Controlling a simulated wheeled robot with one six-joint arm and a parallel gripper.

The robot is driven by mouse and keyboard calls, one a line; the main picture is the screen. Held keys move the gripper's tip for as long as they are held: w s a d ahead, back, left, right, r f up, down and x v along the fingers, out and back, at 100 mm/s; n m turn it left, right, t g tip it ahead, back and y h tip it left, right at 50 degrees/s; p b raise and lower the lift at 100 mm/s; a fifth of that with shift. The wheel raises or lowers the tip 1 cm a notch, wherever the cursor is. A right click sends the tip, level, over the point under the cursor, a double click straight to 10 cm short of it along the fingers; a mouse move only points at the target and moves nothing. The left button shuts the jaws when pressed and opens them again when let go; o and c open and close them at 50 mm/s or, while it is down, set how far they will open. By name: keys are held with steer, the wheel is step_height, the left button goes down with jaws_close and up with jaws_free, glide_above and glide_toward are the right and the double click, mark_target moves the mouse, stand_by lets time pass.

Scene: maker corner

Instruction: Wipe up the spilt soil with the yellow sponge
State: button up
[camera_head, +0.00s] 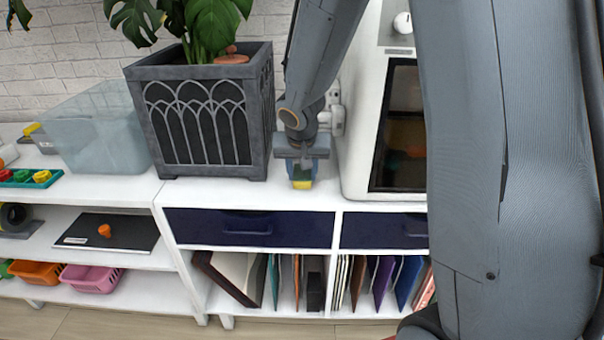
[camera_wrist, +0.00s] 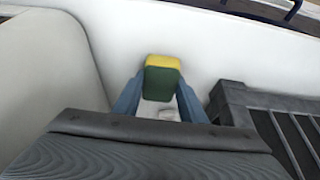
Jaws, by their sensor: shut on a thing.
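The sponge (camera_head: 302,184), yellow with a dark green side, is between the fingers of my gripper (camera_head: 301,170), just over or on the white cabinet top between the planter and the white machine. I cannot tell whether it touches the surface. In the wrist view the sponge (camera_wrist: 163,63) sits at the fingertips, with one blue finger of my gripper (camera_wrist: 160,92) on each side. My gripper is shut on it. I see no spilt soil in either view; the sponge, the gripper or the planter may hide it.
A dark grey planter (camera_head: 205,120) with a leafy plant stands close left of my gripper. A white machine with a dark window (camera_head: 402,125) stands close right. A clear bin (camera_head: 95,130) is farther left. The cabinet top (camera_head: 240,196) shows a narrow bare strip in front.

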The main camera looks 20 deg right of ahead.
steer(key=shift+w+d+p, duration=0.15)
steer(key=shift+w+d, duration=0.1)
steer(key=shift+w, duration=0.5)
steer(key=shift+w+d+p, duration=0.15)
steer(key=shift+w+d, duration=0.05)
steer(key=shift+w, duration=0.55)
steer(key=shift+f, duration=0.1)
steer(key=shift+s+a+f+b, duration=0.1)
steer(key=shift+s+b, duration=0.3)
steer(key=shift+b, duration=0.2)
steer(key=shift+s+a+b, duration=0.25)
steer(key=shift+s+b, duration=0.2)
steer(key=shift+s, duration=0.35)
steer(key=shift+s+a+b, duration=0.25)
steer(key=shift+s+b, duration=0.2)
steer(key=shift+s, duration=0.35)
steer(key=shift+r+p, duration=2.45)
steer(key=shift+r, duration=0.7)
steer(key=shift+r, duration=0.1)
steer(key=shift+r+p, duration=1.05)
steer(key=shift+r, duration=0.3)
